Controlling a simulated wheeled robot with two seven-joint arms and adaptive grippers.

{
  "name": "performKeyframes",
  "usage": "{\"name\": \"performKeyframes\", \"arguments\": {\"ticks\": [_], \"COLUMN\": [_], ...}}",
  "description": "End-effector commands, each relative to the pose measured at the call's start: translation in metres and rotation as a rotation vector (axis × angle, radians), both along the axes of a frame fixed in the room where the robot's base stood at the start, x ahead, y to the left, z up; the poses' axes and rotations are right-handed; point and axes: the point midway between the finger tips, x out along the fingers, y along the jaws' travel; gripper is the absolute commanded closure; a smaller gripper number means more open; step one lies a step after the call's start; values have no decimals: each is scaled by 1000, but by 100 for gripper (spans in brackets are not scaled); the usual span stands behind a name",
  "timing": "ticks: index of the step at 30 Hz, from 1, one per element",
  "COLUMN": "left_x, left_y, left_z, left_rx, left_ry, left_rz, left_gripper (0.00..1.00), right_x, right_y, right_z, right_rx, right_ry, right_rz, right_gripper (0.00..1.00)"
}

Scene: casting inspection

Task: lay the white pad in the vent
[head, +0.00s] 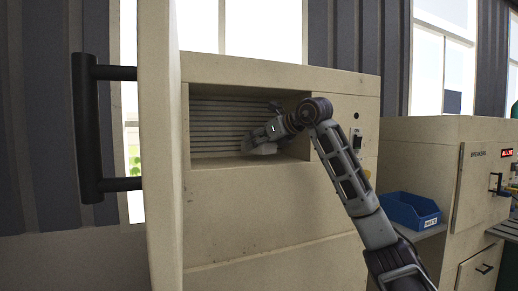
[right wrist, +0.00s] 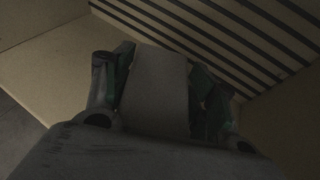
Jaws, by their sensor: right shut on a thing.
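The vent (head: 215,125) is a slatted recess in the beige cabinet; its dark slats also show in the right wrist view (right wrist: 215,35). My right gripper (head: 262,140) reaches into this recess from the right. It is shut on the pad (right wrist: 157,90), which looks grey in the dim light and sits between the two fingers in the right wrist view. In the head view the gripper covers most of the pad. The pad is inside the recess, in front of the slats; I cannot tell whether it touches the recess floor. My left gripper is not in view.
An open door with a black handle (head: 88,128) stands at the left of the recess. The recess has side walls and a lower ledge close around my right gripper. A blue bin (head: 408,212) and another beige cabinet (head: 425,150) stand at the right.

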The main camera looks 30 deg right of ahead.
Motion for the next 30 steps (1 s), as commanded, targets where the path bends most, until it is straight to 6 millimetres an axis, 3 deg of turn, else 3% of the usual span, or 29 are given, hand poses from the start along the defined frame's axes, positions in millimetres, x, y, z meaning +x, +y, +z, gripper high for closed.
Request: {"name": "performKeyframes", "arguments": {"ticks": [9, 26, 27, 30], "left_x": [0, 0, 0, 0], "left_y": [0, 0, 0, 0], "left_z": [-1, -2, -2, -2], "left_rx": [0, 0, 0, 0], "left_ry": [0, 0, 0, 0], "left_rz": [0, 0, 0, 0], "left_gripper": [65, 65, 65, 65], "right_x": [0, 0, 0, 0], "right_y": [0, 0, 0, 0], "right_z": [-20, -26, -26, -25], "right_rx": [-1, -1, -1, 0], "right_ry": [1, 0, 0, 0], "right_rz": [-1, -1, 0, 0], "right_gripper": [64, 64, 41, 28]}}
